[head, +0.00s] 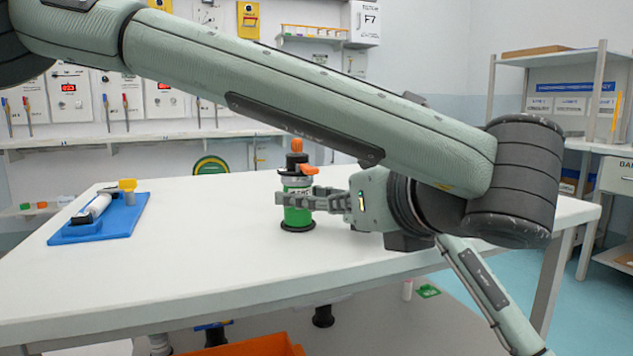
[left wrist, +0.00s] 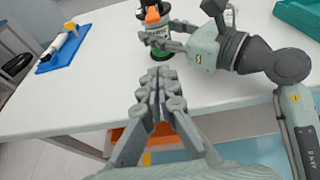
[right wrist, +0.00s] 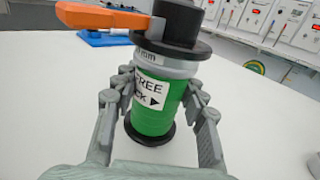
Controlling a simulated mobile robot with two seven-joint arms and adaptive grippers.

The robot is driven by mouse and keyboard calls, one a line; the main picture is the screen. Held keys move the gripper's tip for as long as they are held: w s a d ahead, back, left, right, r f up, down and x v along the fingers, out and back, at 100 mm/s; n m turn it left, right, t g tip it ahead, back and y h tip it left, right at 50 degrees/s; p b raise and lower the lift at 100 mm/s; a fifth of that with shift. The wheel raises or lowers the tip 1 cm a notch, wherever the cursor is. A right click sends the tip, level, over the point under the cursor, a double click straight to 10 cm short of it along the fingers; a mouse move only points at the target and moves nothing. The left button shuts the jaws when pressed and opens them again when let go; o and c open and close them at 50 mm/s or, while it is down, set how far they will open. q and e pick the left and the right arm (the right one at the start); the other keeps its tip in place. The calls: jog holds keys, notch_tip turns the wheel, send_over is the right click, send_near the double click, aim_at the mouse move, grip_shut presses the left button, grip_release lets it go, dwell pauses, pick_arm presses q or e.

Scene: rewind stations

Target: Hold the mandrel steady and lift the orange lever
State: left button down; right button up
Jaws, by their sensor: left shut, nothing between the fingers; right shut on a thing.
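The mandrel is an upright green cylinder (head: 297,216) with black flanges, standing on the white table (head: 210,255). A label reading partly "FREE" is on its side in the right wrist view (right wrist: 153,112). The orange lever (head: 308,170) sticks out sideways near its top; it also shows in the right wrist view (right wrist: 100,17) and the left wrist view (left wrist: 152,15). My right gripper (right wrist: 160,100) is shut around the green body, below the lever. My left gripper (left wrist: 157,85) is shut and empty, apart from the mandrel; I cannot make it out in the head view.
A blue tray (head: 122,222) with a white roll (head: 97,206) and a yellow piece (head: 127,185) lies at the table's left. A teal bin (left wrist: 298,15) is at the far right in the left wrist view. An orange bin (head: 250,346) is under the table. The table between tray and mandrel is clear.

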aim_at(307, 169)
dwell(0.3)
pick_arm(q)
jog(key=x, duration=1)
jog(key=shift+a+f, duration=0.1)
notch_tip(307, 169, up, 3)
jog(key=shift+f, duration=0.1)
jog(key=shift+r, duration=0.65)
jog(key=shift+r+g+h, duration=0.3)
jog(key=shift+r+g, duration=0.35)
jog(key=shift+g, duration=0.45)
jog(key=shift+r+g, duration=0.2)
jog(key=shift+g, duration=0.1)
